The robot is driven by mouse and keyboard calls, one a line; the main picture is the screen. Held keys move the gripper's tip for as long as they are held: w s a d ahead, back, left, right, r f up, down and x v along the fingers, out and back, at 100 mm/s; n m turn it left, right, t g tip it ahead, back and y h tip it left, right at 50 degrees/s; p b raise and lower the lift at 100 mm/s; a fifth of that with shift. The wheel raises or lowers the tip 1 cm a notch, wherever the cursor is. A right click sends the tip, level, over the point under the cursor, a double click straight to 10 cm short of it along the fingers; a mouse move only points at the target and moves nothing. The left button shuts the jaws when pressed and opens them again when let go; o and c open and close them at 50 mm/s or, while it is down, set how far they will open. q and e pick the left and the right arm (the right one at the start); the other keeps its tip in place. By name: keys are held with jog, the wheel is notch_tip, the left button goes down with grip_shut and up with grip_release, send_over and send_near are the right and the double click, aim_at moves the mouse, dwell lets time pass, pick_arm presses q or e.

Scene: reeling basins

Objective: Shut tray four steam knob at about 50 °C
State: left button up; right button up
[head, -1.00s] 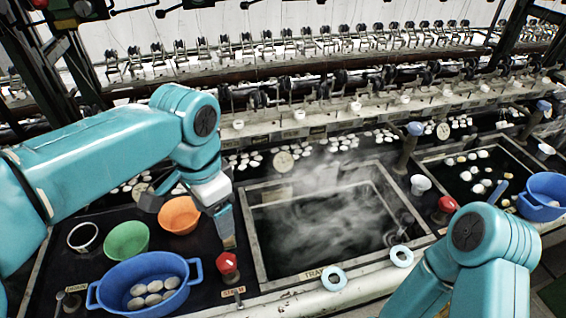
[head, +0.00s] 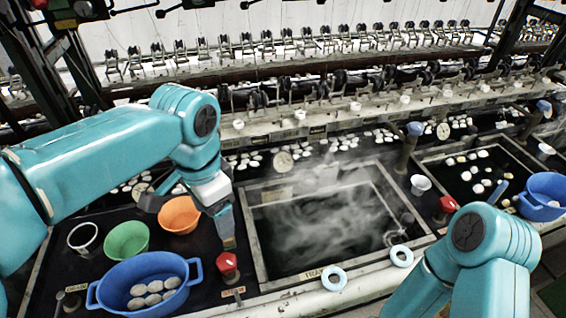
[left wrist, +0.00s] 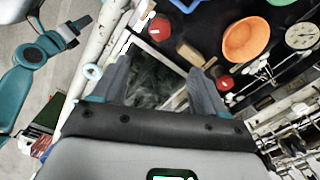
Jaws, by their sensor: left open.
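In the head view, a red steam knob (head: 227,264) stands at the front left corner of the steaming basin (head: 262,268), above a small steam label. The basin's front label reads TRAY; its number is too small to read. My left gripper (head: 228,236) is open and empty, above and behind this knob, apart from it as far as I can tell. In the left wrist view, the red knob (left wrist: 160,27) lies beyond the open fingers (left wrist: 163,85). A round dial (head: 284,162) stands behind the basin; its reading is illegible. My right gripper (left wrist: 78,28) shows small in the wrist view.
A blue tub (head: 110,289) with cocoons, a green bowl (head: 126,241) and an orange bowl (head: 179,214) crowd the left. Another red knob (head: 446,206) stands right of the basin. Two pale rings (head: 334,279) lie on the front rail.

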aim_at(227, 259)
pick_arm(q)
notch_tip(227, 259, down, 16)
jog(key=n+p, duration=0.6)
jog(key=p, duration=0.1)
jog(key=shift+f, duration=0.1)
jog(key=shift+w, duration=0.1)
jog(key=c, duration=1.1)
